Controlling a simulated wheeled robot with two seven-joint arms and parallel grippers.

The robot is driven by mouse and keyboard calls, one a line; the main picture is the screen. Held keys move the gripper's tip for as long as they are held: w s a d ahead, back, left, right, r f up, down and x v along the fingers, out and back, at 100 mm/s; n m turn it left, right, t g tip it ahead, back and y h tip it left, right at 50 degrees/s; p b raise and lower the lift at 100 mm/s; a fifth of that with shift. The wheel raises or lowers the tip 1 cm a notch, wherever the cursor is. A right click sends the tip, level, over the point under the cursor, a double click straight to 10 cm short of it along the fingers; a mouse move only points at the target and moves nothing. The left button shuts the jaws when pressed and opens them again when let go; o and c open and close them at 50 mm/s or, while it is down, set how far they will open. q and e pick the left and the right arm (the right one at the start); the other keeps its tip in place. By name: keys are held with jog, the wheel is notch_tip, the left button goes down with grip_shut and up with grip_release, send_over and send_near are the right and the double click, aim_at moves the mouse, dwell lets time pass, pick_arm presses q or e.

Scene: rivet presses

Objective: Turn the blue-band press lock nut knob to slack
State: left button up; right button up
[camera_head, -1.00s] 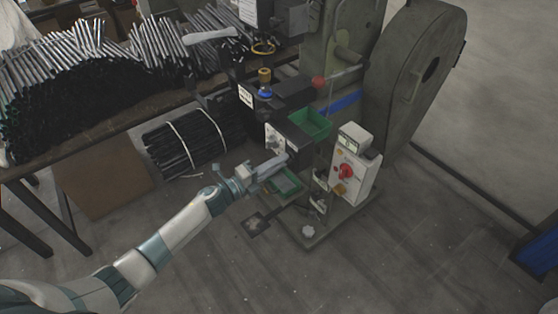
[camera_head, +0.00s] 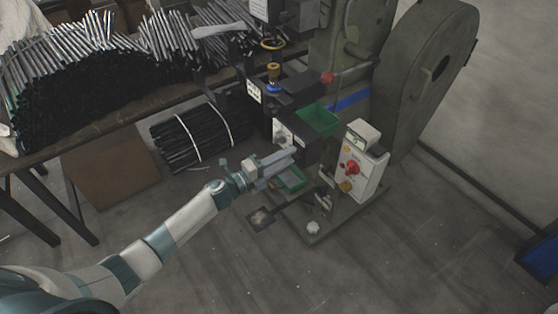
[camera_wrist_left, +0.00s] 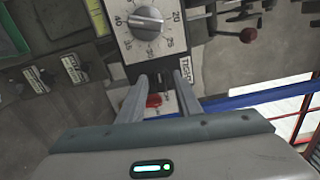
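The press with the blue band (camera_head: 350,102) stands right of centre in the head view. A brass knob (camera_head: 273,68) with a blue ring (camera_head: 273,86) under it stands upright on its front; I cannot tell whether this is the lock nut knob. Below it is a box with a grey dial knob (camera_head: 279,138). The dial knob (camera_wrist_left: 147,23) shows large in the left wrist view, with a numbered scale. My left gripper (camera_head: 291,156) is just below this box, its fingers apart. In the wrist view the open gripper (camera_wrist_left: 160,82) is empty, short of the dial. My right gripper is not in view.
A green tray (camera_head: 318,119) and a control box with a red button (camera_head: 352,167) stand right of my gripper. A red-ball lever (camera_head: 327,77) sticks out above. A table of metal rods (camera_head: 90,90) is at left. The floor in front is clear.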

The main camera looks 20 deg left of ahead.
pick_arm(q)
jog(key=shift+s+a, duration=0.1)
